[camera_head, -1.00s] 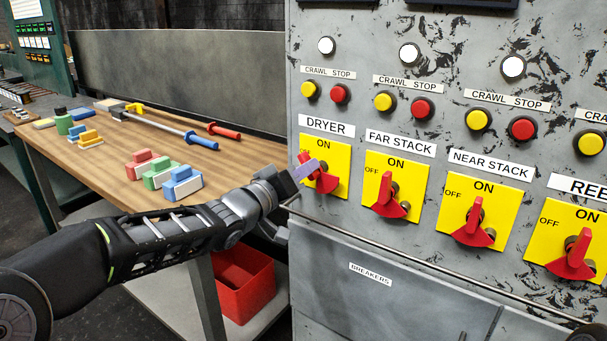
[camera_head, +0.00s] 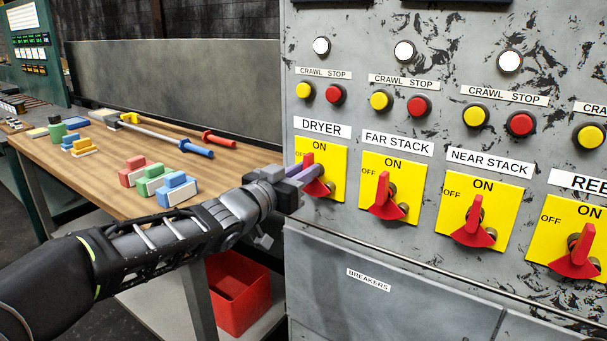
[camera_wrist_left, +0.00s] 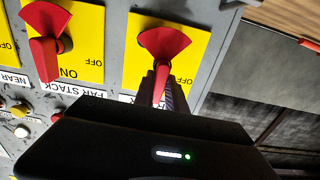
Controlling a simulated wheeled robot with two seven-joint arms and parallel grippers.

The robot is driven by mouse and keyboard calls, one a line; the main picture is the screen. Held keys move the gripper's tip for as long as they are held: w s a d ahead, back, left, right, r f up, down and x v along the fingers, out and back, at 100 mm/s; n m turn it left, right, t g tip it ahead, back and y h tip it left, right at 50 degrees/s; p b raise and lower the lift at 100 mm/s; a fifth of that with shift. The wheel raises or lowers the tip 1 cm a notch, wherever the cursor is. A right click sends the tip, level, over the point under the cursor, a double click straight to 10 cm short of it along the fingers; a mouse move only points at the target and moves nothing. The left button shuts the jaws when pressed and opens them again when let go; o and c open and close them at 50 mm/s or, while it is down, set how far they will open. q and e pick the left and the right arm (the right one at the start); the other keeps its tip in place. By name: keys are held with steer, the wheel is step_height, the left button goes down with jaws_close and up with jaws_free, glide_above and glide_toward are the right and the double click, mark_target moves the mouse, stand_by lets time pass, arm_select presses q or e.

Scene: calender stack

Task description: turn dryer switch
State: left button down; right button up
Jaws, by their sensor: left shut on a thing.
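The dryer switch (camera_head: 317,187) is a red handle with a fan-shaped base on a yellow plate under the DRYER label, at the left of the grey panel. Its handle stands nearly upright, toward ON. My left gripper (camera_head: 308,174) reaches in from the left and is shut on this handle, its fingers partly covering it. In the left wrist view, which is upside down, the red switch (camera_wrist_left: 164,42) shows its handle between the fingers (camera_wrist_left: 163,92). My right gripper is not in view.
The far stack switch (camera_head: 384,195) is close to the right, with the near stack switch (camera_head: 472,222) beyond. Crawl and stop buttons sit above. A rail runs below the switches. A wooden table (camera_head: 105,190) with blocks and tools is left, above a red bin (camera_head: 240,295).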

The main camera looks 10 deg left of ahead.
arm_select(q)
steer(key=shift+f, duration=0.1)
steer(key=c, duration=1.4)
jaws_free()
steer(key=shift+o, duration=0.2)
steer(key=p+v, duration=0.1)
steer(key=v, duration=0.7)
